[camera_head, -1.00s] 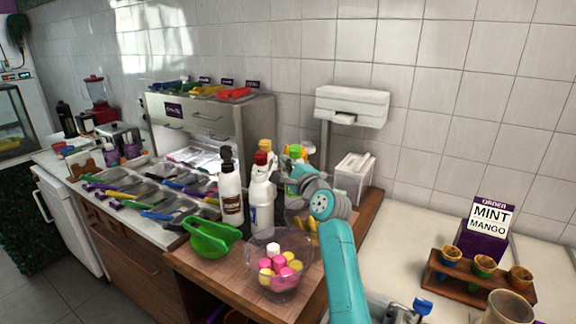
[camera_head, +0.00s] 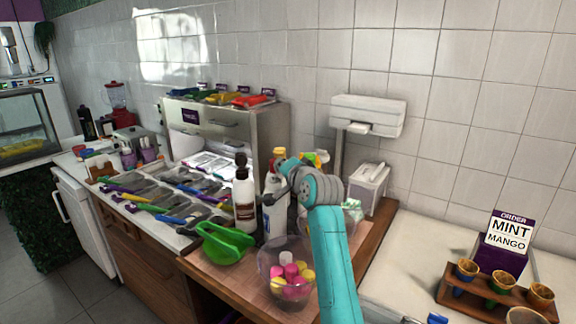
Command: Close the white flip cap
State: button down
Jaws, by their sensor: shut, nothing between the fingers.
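My gripper (camera_head: 269,197) is small in view, with its dark fingers shut and empty. It is in front of a white bottle (camera_head: 275,218) with a red top (camera_head: 279,152) and covers part of it. I cannot tell whether they touch. A white and brown bottle (camera_head: 244,200) with a dark cap stands just left of it. More bottles with yellow and green parts (camera_head: 317,158) stand behind my wrist, mostly hidden. I cannot make out a white flip cap; it may be hidden behind my gripper or wrist.
A clear bowl of pink, yellow and white pieces (camera_head: 264,262) and a green scoop-like bowl (camera_head: 222,243) stand in front of the bottles. A white box (camera_head: 367,190) stands at the right. A wooden cone rack (camera_head: 455,297) and an order sign (camera_head: 507,240) are on the right counter.

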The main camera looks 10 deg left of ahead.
jog(key=a+n, duration=0.1)
jog(key=s+a+n+h, duration=0.1)
jog(key=n, duration=0.1)
jog(key=f+n, duration=0.1)
jog(key=shift+s+a+n+h, duration=0.15)
jog(key=shift+a+n+h, duration=0.15)
jog(key=shift+a, duration=0.1)
jog(key=a+f+n, duration=0.1)
jog(key=f+n+h, duration=0.1)
jog(key=n, duration=0.1)
jog(key=shift+s+a+t+h, duration=0.3)
jog(key=shift+s+a, duration=0.1)
jog(key=shift+a+f, duration=0.1)
jog(key=shift+f, duration=0.1)
jog(key=s+d+r, duration=0.4)
jog(key=s+r, duration=0.2)
jog(key=s, duration=0.3)
jog(key=shift+r, duration=0.25)
dwell(0.3)
